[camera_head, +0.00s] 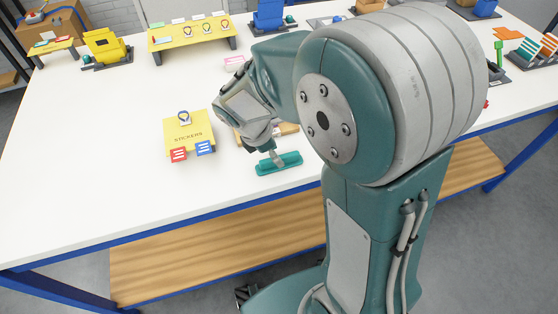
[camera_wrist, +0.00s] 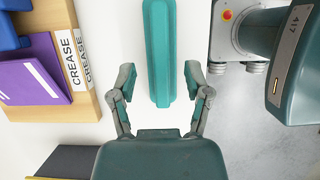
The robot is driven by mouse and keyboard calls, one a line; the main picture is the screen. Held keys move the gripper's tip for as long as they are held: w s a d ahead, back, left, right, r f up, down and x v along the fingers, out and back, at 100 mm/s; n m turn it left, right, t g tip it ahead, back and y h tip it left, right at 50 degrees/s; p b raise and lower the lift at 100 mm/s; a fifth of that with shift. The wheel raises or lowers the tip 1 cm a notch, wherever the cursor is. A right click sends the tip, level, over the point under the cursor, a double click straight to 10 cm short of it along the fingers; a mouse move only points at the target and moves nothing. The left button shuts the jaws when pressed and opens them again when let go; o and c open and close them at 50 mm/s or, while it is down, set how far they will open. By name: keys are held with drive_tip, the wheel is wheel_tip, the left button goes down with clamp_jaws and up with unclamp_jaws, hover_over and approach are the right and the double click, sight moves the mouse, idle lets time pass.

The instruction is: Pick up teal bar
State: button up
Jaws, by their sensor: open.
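The teal bar (camera_head: 279,163) lies on the white table near its front edge, with a raised ridge along its length. In the wrist view the teal bar (camera_wrist: 159,50) runs up the middle of the picture, its near end between the fingertips. My gripper (camera_wrist: 159,80) is open, with one finger on each side of the bar and a gap to it on both sides. In the head view my gripper (camera_head: 275,155) is just above the bar, mostly hidden by my wrist. I cannot tell the exact height between them.
A wooden board labelled CREASE (camera_wrist: 88,75) with a purple folder (camera_wrist: 30,80) lies beside the bar. A yellow STICKERS box (camera_head: 190,132) with red and blue cards stands to the left. Yellow racks (camera_head: 190,40) stand farther back. The table's left front is clear.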

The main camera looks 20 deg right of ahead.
drive_tip(key=shift+x, duration=1.35)
drive_tip(key=shift+f, duration=0.25)
clamp_jaws()
